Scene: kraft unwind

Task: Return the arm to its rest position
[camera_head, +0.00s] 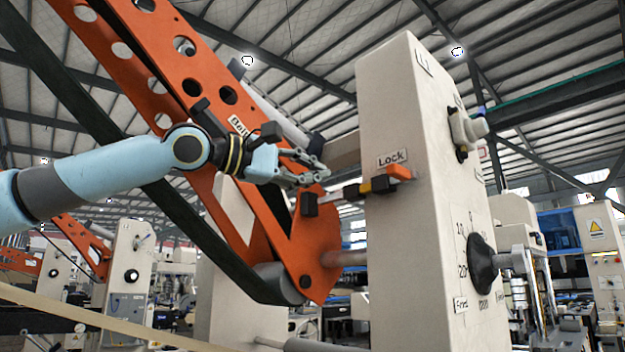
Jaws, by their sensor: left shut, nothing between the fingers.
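My left arm comes in from the left, light blue with a dark band. Its gripper (322,173) is shut and empty, in front of the orange perforated swing arm (225,95). The fingertips are just above and left of the lock lever (362,188), which has an orange end under a "Lock" label (391,158). I cannot tell whether the fingers touch anything. My right gripper is not in view.
A tall beige machine column (405,240) stands right of the gripper, with a black dial knob (483,264) on its right face. A dark belt (150,190) runs diagonally behind my arm. More machines stand behind.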

